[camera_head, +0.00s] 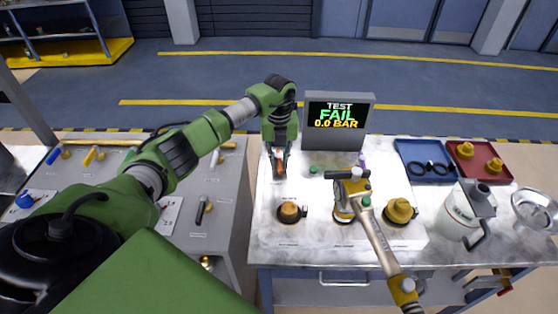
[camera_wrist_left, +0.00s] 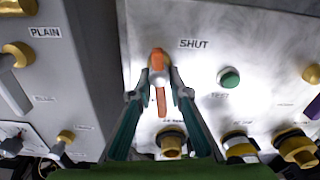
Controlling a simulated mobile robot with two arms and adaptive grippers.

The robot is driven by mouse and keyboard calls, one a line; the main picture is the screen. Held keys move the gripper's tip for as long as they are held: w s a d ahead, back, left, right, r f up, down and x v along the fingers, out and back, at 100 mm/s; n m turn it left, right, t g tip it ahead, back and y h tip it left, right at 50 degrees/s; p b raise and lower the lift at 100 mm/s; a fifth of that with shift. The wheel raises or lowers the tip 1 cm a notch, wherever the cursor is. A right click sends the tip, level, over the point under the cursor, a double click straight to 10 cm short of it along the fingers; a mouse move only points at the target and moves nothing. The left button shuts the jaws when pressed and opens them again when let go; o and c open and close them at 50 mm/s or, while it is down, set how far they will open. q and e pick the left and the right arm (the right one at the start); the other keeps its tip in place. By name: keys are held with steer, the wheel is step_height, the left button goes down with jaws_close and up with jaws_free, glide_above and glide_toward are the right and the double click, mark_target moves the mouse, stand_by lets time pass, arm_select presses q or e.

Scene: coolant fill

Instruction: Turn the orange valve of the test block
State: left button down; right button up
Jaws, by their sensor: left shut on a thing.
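The orange valve (camera_wrist_left: 157,60) sits on the pale test block (camera_wrist_left: 210,105), beside the printed word SHUT. Its long orange handle points down the picture in the left wrist view. My left gripper (camera_wrist_left: 158,76) has its fingers on either side of the valve and is shut on it. In the head view my left gripper (camera_head: 279,160) reaches down to the block's back left, largely covering the orange valve (camera_head: 278,169). The screen (camera_head: 338,120) behind the block reads TEST FAIL 0.0 BAR. My right gripper is not in view.
Brass-coloured fittings (camera_head: 290,212) line the block's front. A green button (camera_wrist_left: 229,78) is right of the valve. Blue (camera_head: 412,177) and red (camera_head: 498,174) trays and a white jug (camera_head: 452,215) stand to the right.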

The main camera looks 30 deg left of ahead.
arm_select(q)
steer(key=n, duration=0.4)
steer(key=shift+w+d+r, duration=0.1)
steer(key=shift+w, duration=0.15)
steer(key=n, duration=0.4)
steer(key=shift+w+d, duration=0.1)
steer(key=shift+w, duration=0.15)
steer(key=n, duration=0.2)
steer(key=n+p, duration=0.1)
steer(key=n, duration=0.1)
steer(key=shift+w, duration=0.3)
steer(key=shift+w+n+p, duration=0.15)
steer(key=shift+n+p, duration=0.1)
steer(key=shift+n, duration=0.9)
steer(key=shift+w+n+p, duration=0.1)
steer(key=shift+n+p, duration=0.15)
steer(key=shift+n, duration=0.9)
steer(key=c, duration=1.9)
jaws_free()
steer(key=shift+s, duration=0.1)
